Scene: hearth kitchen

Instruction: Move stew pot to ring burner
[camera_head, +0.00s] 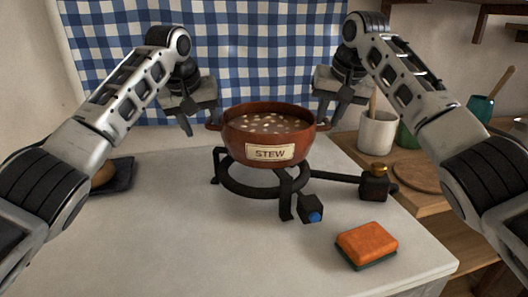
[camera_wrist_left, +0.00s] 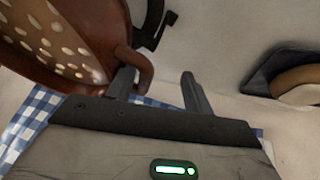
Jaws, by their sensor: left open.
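The stew pot (camera_head: 268,135), red-brown with a "STEW" label and pale bits in its stew, stands upright on the black ring burner (camera_head: 238,180). The burner has a blue knob in front. My left gripper (camera_head: 199,122) is open at the pot's left handle (camera_head: 213,127). In the left wrist view, its fingers (camera_wrist_left: 158,88) are apart and one overlaps the handle loop (camera_wrist_left: 146,70); I cannot tell whether they touch. My right gripper (camera_head: 332,112) is beside the right handle (camera_head: 322,127), its fingers apart, with no grasp visible.
An orange sponge (camera_head: 366,242) lies at the front right of the counter (camera_head: 200,240). A brass-topped valve (camera_head: 376,182) joins the burner by a pipe. A dark tray (camera_head: 121,176) is at left. A white crock (camera_head: 377,134) stands behind right. The front left counter is clear.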

